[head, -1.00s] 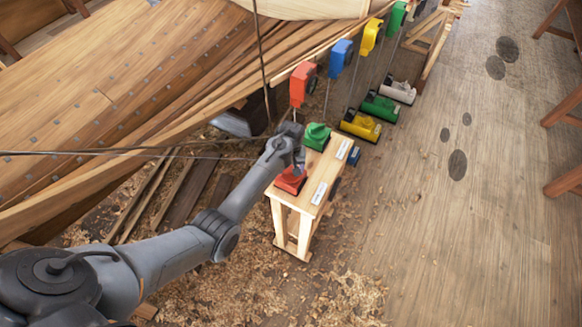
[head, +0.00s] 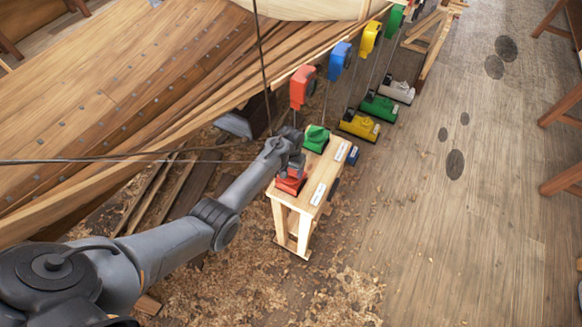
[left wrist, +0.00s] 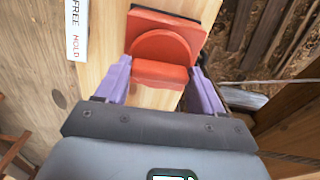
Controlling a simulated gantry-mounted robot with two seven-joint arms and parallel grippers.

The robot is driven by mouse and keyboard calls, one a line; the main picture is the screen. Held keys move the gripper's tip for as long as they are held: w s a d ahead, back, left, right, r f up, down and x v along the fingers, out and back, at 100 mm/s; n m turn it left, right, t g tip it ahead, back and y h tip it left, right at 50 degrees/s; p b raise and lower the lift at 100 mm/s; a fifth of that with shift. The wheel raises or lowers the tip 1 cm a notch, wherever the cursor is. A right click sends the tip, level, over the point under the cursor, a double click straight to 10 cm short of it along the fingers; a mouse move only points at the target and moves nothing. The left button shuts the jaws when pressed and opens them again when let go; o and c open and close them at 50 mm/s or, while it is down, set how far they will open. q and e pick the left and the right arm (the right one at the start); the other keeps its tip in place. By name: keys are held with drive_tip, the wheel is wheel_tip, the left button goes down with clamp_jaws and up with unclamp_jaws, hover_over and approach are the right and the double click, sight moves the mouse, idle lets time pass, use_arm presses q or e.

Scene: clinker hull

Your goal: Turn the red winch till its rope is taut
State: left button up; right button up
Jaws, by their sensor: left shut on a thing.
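The red winch (head: 288,187) sits at the near end of a light wooden bench (head: 322,178). My left gripper (head: 294,164) is right over it and hides part of it. In the left wrist view the purple fingers of my left gripper (left wrist: 158,84) stand on either side of the red winch's raised front part (left wrist: 160,73), shut on it. The rounded red body and dark base edge show beyond. A thin line (left wrist: 262,81) runs right beyond the fingers. I cannot tell whether it is the winch's rope or how tight that rope is. My right gripper is not in view.
A green winch (head: 316,137) stands further along the bench. A white label (left wrist: 76,30) reads FREE and HOLD. Red (head: 302,87), blue (head: 340,58) and other coloured blocks hang along the hull. The floor at right is mostly clear.

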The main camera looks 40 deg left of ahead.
use_arm(q)
drive_tip(key=shift+m+p, duration=0.3)
drive_tip(key=shift+m, duration=0.5)
drive_tip(key=o, duration=1)
drive_tip(key=shift+o, duration=0.2)
drive_tip(key=shift+r, duration=0.1)
wheel_tip(320, 180, up, 11)
drive_tip(key=p, duration=0.1)
drive_tip(key=shift+f, duration=0.2)
